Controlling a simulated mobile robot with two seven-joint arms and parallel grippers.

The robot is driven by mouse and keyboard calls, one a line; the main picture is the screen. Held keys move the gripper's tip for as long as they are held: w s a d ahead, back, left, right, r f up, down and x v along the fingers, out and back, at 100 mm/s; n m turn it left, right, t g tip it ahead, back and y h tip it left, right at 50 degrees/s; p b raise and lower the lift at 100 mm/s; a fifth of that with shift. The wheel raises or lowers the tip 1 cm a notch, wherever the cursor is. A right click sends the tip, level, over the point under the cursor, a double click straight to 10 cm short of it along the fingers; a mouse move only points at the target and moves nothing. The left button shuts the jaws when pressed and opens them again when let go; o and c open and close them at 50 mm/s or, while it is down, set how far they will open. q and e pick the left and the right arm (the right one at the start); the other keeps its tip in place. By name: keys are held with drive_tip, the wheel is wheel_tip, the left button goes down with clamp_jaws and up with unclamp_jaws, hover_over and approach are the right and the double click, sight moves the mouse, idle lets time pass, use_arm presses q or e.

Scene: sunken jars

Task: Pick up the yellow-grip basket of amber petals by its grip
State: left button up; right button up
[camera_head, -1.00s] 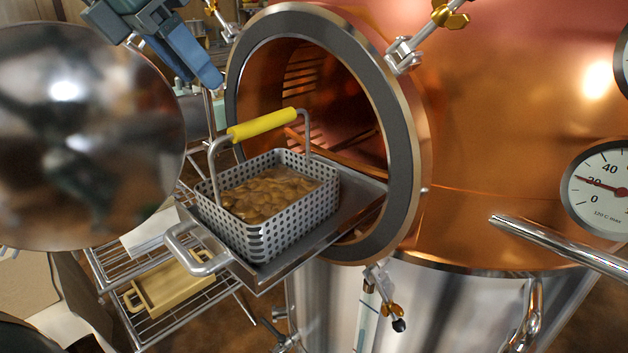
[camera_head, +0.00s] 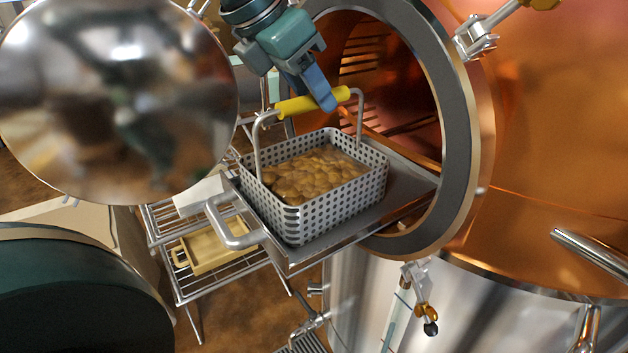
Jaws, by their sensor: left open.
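The basket (camera_head: 318,207) is perforated metal, filled with amber petals (camera_head: 305,174). It sits upright on a pulled-out metal tray (camera_head: 290,262) at the mouth of a copper vessel. Its raised handle carries a yellow grip (camera_head: 297,107). My left gripper (camera_head: 322,100) comes down from above at the yellow grip, with its blue fingers over the grip's middle and hiding part of it. The jaws are open. I cannot tell whether both fingers straddle the grip or touch it. My right gripper is not in view.
The round vessel opening (camera_head: 458,130) with its grey rim stands just right of the basket. A shiny round door (camera_head: 115,100) hangs open at the left. A wire rack (camera_head: 185,293) with a yellowish tray (camera_head: 212,247) is below left. A metal bar (camera_head: 590,258) juts in at the right.

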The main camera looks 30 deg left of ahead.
use_arm(q)
drive_tip(key=x, duration=0.4)
drive_tip(key=shift+f, duration=0.1)
drive_tip(key=shift+c, duration=0.6)
clamp_jaws()
